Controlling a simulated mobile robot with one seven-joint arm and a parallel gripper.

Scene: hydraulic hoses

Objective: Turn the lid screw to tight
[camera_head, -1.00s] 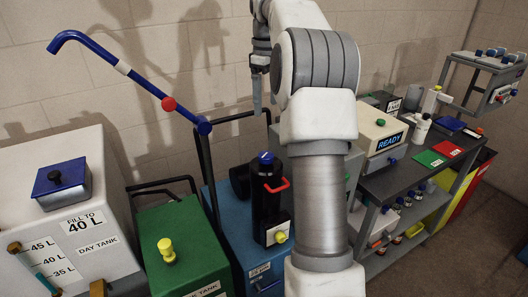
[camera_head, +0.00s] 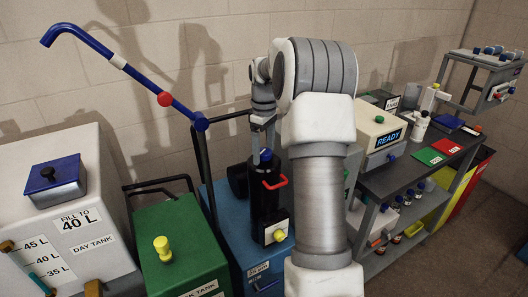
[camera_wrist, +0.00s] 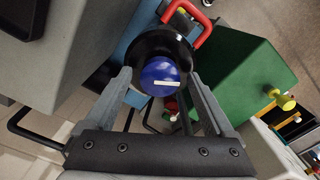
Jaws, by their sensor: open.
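The lid screw (camera_head: 266,155) is a blue round knob on top of a black canister (camera_head: 264,205) with a red handle. In the wrist view the lid screw (camera_wrist: 160,84) shows a white line running nearly level across its face. The black lid area of the canister (camera_wrist: 152,46) surrounds it. My gripper (camera_wrist: 158,75) is open, with one finger on each side of the knob and a gap beside it. In the head view my gripper (camera_head: 263,148) points down over the knob and partly hides it. I cannot tell how deep the fingertips reach.
The red handle (camera_head: 275,182) sticks out close beside the knob. A green tank (camera_head: 180,250) with a yellow knob stands to the left. A blue pipe (camera_head: 130,72) slants above it.

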